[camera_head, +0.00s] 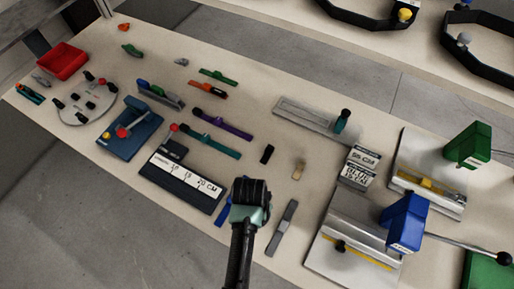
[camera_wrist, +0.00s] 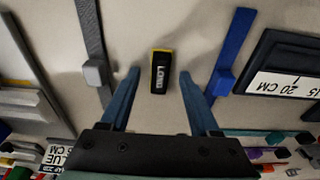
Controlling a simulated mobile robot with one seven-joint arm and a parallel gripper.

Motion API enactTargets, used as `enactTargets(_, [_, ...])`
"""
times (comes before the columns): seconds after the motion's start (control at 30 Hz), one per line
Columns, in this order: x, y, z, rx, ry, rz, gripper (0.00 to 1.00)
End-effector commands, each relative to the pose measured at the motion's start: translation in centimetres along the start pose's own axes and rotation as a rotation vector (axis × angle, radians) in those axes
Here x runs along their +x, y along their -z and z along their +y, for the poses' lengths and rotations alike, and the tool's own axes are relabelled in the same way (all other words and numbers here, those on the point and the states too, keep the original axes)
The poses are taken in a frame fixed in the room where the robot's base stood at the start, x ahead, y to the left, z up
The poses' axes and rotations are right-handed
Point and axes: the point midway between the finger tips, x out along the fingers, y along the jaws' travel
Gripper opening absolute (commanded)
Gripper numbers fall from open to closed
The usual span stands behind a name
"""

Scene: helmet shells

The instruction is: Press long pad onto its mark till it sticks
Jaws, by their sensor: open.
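The long pad (camera_wrist: 160,74) is a small black block with a yellow edge and the word LONG on it. In the wrist view it stands between the two blue fingers of my gripper (camera_wrist: 159,76), with a gap on each side. The fingers are open; contact with the pad is not visible. In the head view my gripper (camera_head: 250,198) is over the near part of the table and hides its fingertips and the pad. A grey strap (camera_wrist: 92,40) and a blue strap (camera_wrist: 232,50) lie either side of the pad. I cannot make out the pad's mark.
A black lettered board (camera_head: 181,183) lies left of my gripper. A blue-handled press (camera_head: 404,222) and a green-handled press (camera_head: 468,145) stand right. A small black block (camera_head: 267,154) and a tan block (camera_head: 299,170) are beyond. Bare table lies between them.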

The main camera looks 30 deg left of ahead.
Motion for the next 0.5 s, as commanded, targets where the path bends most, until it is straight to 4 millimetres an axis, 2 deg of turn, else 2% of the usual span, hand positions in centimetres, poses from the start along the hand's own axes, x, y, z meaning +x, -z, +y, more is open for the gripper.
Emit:
enactTargets(0.17, [-0.02, 0.02, -0.01, 0.0, 0.0, 0.001, 0.62])
enactTargets(0.5, [-0.03, 0.01, -0.01, 0.0, 0.0, 0.0, 0.01])
